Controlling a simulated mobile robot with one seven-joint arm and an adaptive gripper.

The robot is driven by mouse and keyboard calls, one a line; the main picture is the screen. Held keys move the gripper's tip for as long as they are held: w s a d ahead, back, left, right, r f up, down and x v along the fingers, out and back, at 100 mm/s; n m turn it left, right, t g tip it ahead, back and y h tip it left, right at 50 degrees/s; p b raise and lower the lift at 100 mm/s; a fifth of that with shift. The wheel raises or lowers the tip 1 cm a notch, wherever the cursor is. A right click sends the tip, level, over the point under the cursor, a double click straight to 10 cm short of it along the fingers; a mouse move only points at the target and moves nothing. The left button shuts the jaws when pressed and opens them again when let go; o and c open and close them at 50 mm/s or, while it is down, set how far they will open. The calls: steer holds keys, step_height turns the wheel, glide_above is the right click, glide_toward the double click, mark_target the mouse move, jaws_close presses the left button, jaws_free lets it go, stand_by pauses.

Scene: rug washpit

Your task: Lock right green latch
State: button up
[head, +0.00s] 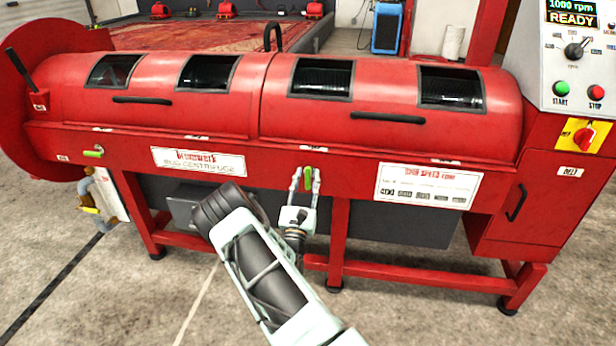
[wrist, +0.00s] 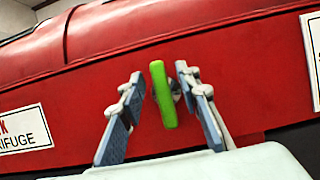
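The right green latch (head: 309,178) is on the front of the red rug centrifuge (head: 240,122), between the two white signs, and its handle stands upright. In the wrist view the green latch (wrist: 162,94) stands nearly vertical between my gripper's fingers. My gripper (head: 305,183) is open around the latch, with visible gaps on both sides; it also shows in the wrist view (wrist: 160,90). Another green latch (head: 93,153) on the left of the machine lies roughly horizontal. Both lid sections look closed.
A control panel (head: 580,62) at the right reads "1000 rpm READY", with green and red buttons. Black lid handles (head: 388,117) project above the latches. Red frame legs (head: 339,240) stand below. Open concrete floor lies in front.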

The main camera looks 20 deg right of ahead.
steer(key=shift+x, duration=0.95)
steer(key=shift+c, duration=0.2)
jaws_close()
